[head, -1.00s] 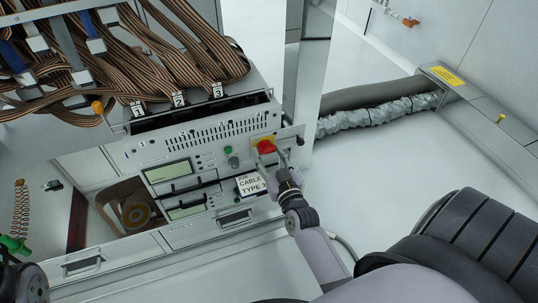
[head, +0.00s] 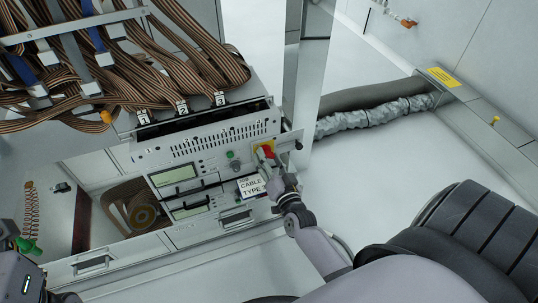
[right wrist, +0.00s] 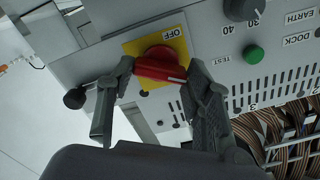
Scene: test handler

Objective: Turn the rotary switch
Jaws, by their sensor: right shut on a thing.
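The red rotary switch (head: 267,152) sits on a yellow plate on the grey front panel, near its right end. In the right wrist view the red knob (right wrist: 160,66) has a bar handle with a white mark at its right end. An "OFF" label is above it and a "TEST" label to its right. My right gripper (right wrist: 161,74) is shut on the handle, one finger at each end of the bar. In the head view my right gripper (head: 274,166) reaches the switch from below and hides part of it.
A green button (right wrist: 253,55) and a grey dial (right wrist: 243,8) sit beside the switch. A black knob (right wrist: 75,98) protrudes on the other side. Brown ribbon cables (head: 190,60) hang above the panel. Free floor (head: 380,150) lies to the right.

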